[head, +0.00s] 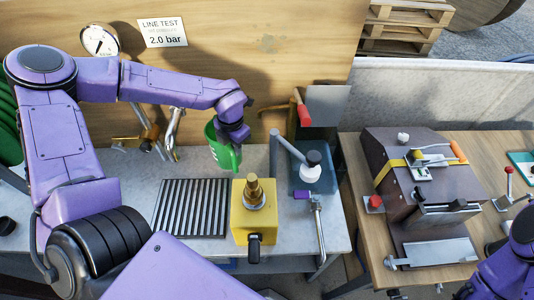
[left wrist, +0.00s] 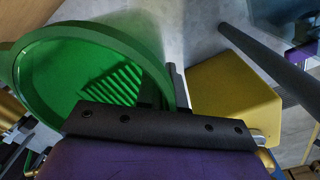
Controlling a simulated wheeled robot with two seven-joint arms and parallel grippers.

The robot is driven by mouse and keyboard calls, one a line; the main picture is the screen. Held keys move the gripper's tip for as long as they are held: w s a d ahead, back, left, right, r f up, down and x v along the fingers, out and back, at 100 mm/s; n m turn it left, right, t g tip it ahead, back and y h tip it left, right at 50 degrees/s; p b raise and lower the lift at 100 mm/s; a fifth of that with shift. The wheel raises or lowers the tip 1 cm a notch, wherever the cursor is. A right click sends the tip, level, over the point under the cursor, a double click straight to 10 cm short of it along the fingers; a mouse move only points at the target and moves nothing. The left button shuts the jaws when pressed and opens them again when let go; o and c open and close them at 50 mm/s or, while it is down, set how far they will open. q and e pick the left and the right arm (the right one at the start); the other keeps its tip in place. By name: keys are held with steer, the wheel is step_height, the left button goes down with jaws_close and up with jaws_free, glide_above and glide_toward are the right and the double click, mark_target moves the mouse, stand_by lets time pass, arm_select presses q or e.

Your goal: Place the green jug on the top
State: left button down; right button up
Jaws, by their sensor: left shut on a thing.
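The green jug (head: 218,151) hangs upright, or nearly so, above the back of the grey bench top (head: 137,205) in the head view. My left gripper (head: 233,143) is shut on the jug at its right side, partly covering it. In the left wrist view the jug (left wrist: 75,75) fills the left half with its open mouth toward the camera, and it looks empty. A dark finger bar (left wrist: 165,124) crosses in front of it. I cannot tell whether the jug's base touches the bench. My right arm shows at the lower right of the head view; its gripper is out of sight.
A slatted grate (head: 190,207) lies on the bench in front of the jug. A yellow block with a brass fitting (head: 240,225) stands right of the grate. A grey pipe lever (head: 290,148) and pipes at the back wall (head: 174,128) are close by. Bare bench lies left of the grate.

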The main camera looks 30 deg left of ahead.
arm_select(q)
steer(key=w+d+f+b, duration=0.1)
steer(key=w+d+b, duration=0.4)
steer(key=w, duration=0.6)
step_height(320, 180, down, 6)
steer(key=b, duration=0.4)
steer(key=shift+s+d+f+b, duration=0.2)
steer(key=shift+s+d+b, duration=0.2)
steer(key=shift+s+d, duration=0.05)
steer(key=c, duration=1.7)
jaws_free()
steer(key=shift+f, duration=0.2)
steer(key=o, duration=0.4)
steer(key=shift+o, duration=0.2)
arm_select(e)
step_height(320, 180, down, 12)
steer(key=shift+w+f, duration=0.15)
steer(key=shift+w, duration=0.15)
